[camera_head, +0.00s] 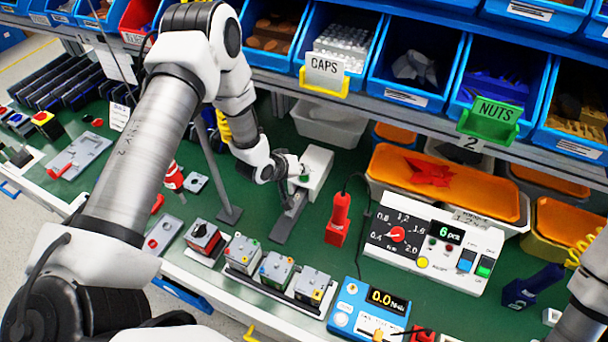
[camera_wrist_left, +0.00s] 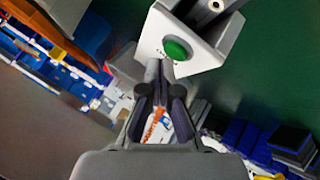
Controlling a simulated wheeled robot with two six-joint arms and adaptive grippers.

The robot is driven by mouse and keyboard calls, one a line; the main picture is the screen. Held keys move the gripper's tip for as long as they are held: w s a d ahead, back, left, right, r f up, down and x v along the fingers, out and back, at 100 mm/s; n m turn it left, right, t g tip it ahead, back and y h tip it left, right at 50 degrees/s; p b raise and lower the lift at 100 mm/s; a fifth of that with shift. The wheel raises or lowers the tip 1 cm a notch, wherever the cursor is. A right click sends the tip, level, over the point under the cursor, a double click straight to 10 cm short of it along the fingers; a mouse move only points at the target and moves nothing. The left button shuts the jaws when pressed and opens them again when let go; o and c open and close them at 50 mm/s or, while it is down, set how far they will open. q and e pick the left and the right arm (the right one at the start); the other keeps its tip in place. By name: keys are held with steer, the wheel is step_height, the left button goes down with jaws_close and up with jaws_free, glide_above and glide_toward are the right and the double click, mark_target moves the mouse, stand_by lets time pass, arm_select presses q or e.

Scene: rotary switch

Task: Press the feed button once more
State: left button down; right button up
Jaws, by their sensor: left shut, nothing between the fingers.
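The feed button is a round green button (camera_wrist_left: 177,48) on the face of a white feeder box (camera_wrist_left: 205,38) in the left wrist view. In the head view the white box (camera_head: 318,167) stands at mid-table, with a small bit of green (camera_head: 304,179) showing on its near face. My left gripper (camera_head: 299,168) is right in front of this face, shut and empty. In the left wrist view its fingertips (camera_wrist_left: 159,66) lie just below and left of the button in the picture; I cannot tell if they touch it. My right gripper is out of view.
A red upright tool (camera_head: 339,220) stands right of the box. A white control panel (camera_head: 440,245) with a red dial and a display reading 6 is further right. A blue meter (camera_head: 368,312) is at the front. Bins marked CAPS (camera_head: 324,70) and NUTS (camera_head: 492,118) are behind.

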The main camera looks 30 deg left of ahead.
mark_target(302, 178)
arm_select(q)
steer(key=shift+r, duration=0.35)
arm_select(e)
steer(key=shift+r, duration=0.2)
arm_select(q)
step_height(302, 178, up, 5)
steer(key=p, duration=0.3)
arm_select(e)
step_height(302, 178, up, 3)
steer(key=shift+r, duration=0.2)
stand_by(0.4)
